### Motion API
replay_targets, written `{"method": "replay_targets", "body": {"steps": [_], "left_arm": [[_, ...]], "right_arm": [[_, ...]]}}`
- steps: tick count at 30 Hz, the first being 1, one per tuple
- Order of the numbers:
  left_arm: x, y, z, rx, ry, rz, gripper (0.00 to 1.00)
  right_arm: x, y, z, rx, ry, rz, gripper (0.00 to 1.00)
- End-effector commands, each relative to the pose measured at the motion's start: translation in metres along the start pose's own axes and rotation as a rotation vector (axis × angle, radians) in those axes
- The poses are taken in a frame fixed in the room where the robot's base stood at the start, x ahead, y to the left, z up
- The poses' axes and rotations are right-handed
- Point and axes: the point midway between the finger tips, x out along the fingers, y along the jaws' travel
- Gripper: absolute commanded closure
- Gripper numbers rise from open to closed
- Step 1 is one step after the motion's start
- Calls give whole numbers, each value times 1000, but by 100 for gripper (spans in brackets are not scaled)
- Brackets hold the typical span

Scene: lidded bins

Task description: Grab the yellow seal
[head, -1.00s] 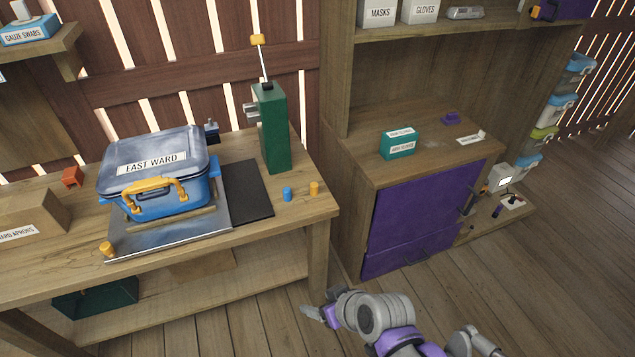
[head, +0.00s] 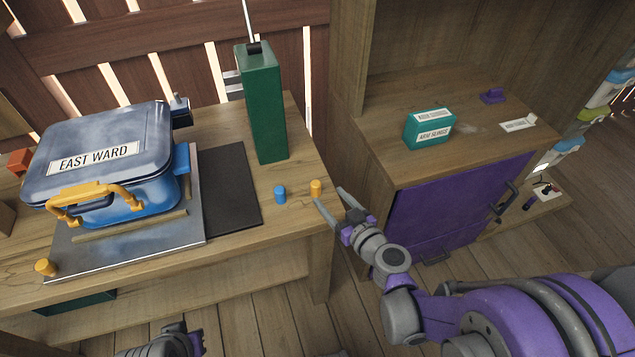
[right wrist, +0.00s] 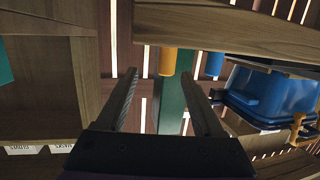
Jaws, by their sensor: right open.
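A small yellow seal (head: 316,187) stands upright on the workbench near its right front corner, beside a blue seal (head: 280,194). A similar yellow seal (head: 44,267) stands at the left front of the metal plate. My right gripper (head: 329,197) is open and empty just right of the right-hand yellow seal, at the bench edge. In the right wrist view the yellow seal (right wrist: 168,61) shows ahead, between the two fingertips and apart from them. Only a grey and purple part of my left arm shows at the bottom of the head view; its jaws do not show.
The blue bin (head: 125,195) labelled EAST WARD, with yellow latch, sits on a metal plate (head: 130,250). A dark mat (head: 230,190) and a tall green box (head: 266,110) stand behind the seals. A cabinet with purple doors (head: 440,205) is to the right.

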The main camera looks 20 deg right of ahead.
Motion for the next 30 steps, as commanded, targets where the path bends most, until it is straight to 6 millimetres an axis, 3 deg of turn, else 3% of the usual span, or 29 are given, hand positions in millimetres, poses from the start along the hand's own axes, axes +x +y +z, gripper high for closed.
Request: {"method": "replay_targets", "body": {"steps": [6, 14, 21, 29, 30], "left_arm": [[4, 0, 2, 0, -2, 0, 100], [6, 0, 3, 0, -2, 0, 100], [12, 0, 5, 0, -4, 0, 100], [12, 0, 5, 0, -4, 0, 100], [12, 0, 5, 0, -4, 0, 100]], "right_arm": [[36, -2, 0, 1, -1, -3, 31], [57, -5, -2, 1, -1, -4, 31], [92, -10, -4, 2, -1, -3, 31], [97, -10, -6, 1, -1, -2, 31], [97, -9, -6, 1, -1, -2, 37]]}}
